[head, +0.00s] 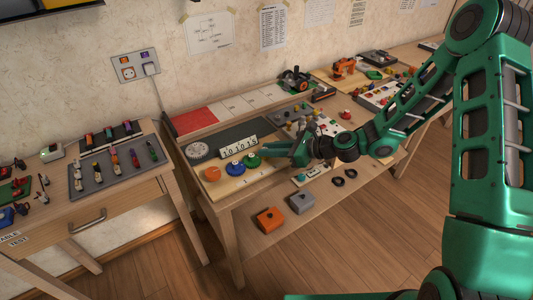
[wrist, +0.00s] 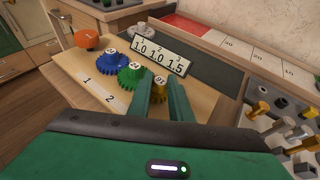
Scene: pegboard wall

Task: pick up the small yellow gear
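The small yellow gear (wrist: 159,88) shows in the wrist view, between the two green fingers of my gripper (wrist: 162,92). Its marked top faces up, and the fingers partly cover its sides. The gap between the fingers is about as narrow as the gear, so I cannot tell whether they press on it. A green gear (wrist: 130,74) and a larger blue gear (wrist: 112,60) sit in a row beside it on the wooden board (wrist: 82,72). In the head view my gripper (head: 272,150) reaches over the board's right end and the yellow gear is hidden.
An orange knob (wrist: 87,39) stands at the board's far end. A number plate (wrist: 158,53) stands close behind the gears. Grey and yellow bolts (wrist: 262,108) fill a tray to the right.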

